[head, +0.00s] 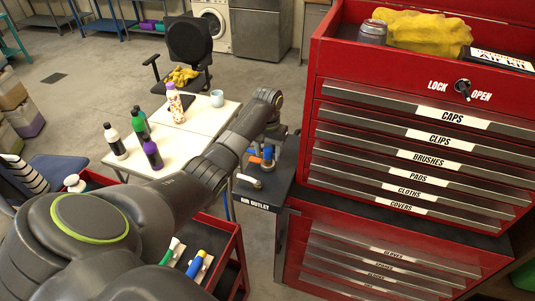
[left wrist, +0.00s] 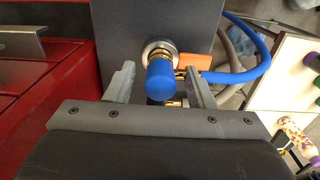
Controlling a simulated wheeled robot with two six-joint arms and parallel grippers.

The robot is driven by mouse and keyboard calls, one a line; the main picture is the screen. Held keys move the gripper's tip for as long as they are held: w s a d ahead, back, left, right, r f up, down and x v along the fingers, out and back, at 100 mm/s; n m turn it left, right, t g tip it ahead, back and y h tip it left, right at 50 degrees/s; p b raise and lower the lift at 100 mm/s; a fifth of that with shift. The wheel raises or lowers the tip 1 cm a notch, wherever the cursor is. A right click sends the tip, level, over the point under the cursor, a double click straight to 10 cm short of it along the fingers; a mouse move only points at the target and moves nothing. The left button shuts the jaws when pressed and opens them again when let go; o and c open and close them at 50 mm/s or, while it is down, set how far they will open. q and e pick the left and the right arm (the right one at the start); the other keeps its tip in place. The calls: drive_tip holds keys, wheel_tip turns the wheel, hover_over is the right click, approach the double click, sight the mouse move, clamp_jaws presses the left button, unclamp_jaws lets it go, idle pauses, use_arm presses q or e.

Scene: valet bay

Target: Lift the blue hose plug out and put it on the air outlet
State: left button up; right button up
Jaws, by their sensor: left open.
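The blue hose plug (left wrist: 160,80) stands at a round metal socket (left wrist: 152,47) on a dark grey shelf, with brass fittings beside it and a blue hose (left wrist: 245,68) curving off to the right. In the head view the plug (head: 268,155) shows small under my wrist. My left gripper (left wrist: 160,84) is open, with one finger on each side of the plug; I cannot tell whether they touch it. The shelf's front edge carries the AIR OUTLET label (head: 254,205); a pale metal fitting (head: 257,183) sits behind the label. My right gripper is not in view.
A red drawer cabinet (head: 420,135) stands close on the right of the shelf. An orange part (left wrist: 194,62) lies beside the plug. A white table (head: 200,118) with several bottles stands behind, and a red cart (head: 225,235) is below my arm.

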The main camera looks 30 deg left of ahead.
sight(268, 148)
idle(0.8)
use_arm(q)
clamp_jaws()
drive_tip(key=shift+r, duration=0.15)
drive_tip(key=shift+r, duration=2.85)
